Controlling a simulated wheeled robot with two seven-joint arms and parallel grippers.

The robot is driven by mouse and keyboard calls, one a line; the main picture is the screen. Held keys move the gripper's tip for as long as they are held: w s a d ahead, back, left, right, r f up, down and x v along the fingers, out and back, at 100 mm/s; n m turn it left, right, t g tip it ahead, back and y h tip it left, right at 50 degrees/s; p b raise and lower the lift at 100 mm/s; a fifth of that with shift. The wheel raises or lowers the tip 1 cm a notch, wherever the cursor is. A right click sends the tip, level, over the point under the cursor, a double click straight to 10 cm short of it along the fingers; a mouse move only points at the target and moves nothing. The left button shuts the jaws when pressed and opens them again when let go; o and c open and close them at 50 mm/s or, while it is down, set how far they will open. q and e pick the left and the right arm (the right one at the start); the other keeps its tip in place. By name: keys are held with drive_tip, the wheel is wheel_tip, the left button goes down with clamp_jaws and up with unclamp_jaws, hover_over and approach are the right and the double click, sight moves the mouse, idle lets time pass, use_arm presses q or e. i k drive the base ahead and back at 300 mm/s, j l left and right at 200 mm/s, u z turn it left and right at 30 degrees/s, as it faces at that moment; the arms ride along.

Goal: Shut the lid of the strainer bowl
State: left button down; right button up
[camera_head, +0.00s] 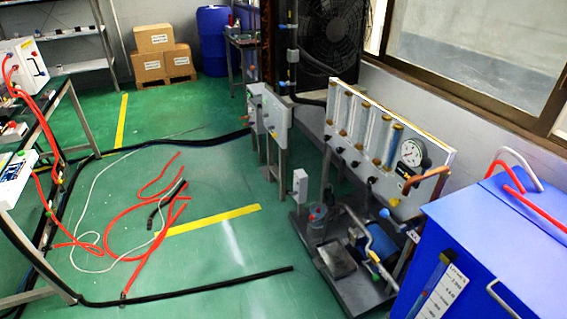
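I cannot make out a strainer bowl or its lid with certainty in the head view. A small grey round vessel (318,222) stands on the low dark base of the gauge rig; it is too small to tell whether it is a strainer bowl or has a lid. Neither of my grippers shows in this view.
The rig has a panel of tubes (375,135) and a round gauge (411,153). A blue tank (500,245) stands at the right. Red hoses (150,225) and a black cable (200,290) lie on the green floor. Boxes (160,55) and a blue barrel (213,40) stand behind.

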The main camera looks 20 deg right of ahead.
sight(328, 195)
drive_tip(key=i+z, duration=0.1)
drive_tip(key=i, duration=0.4)
drive_tip(key=i+j+z, duration=0.15)
drive_tip(key=i, duration=0.35)
drive_tip(key=i+j+z, duration=0.1)
drive_tip(key=i, duration=0.4)
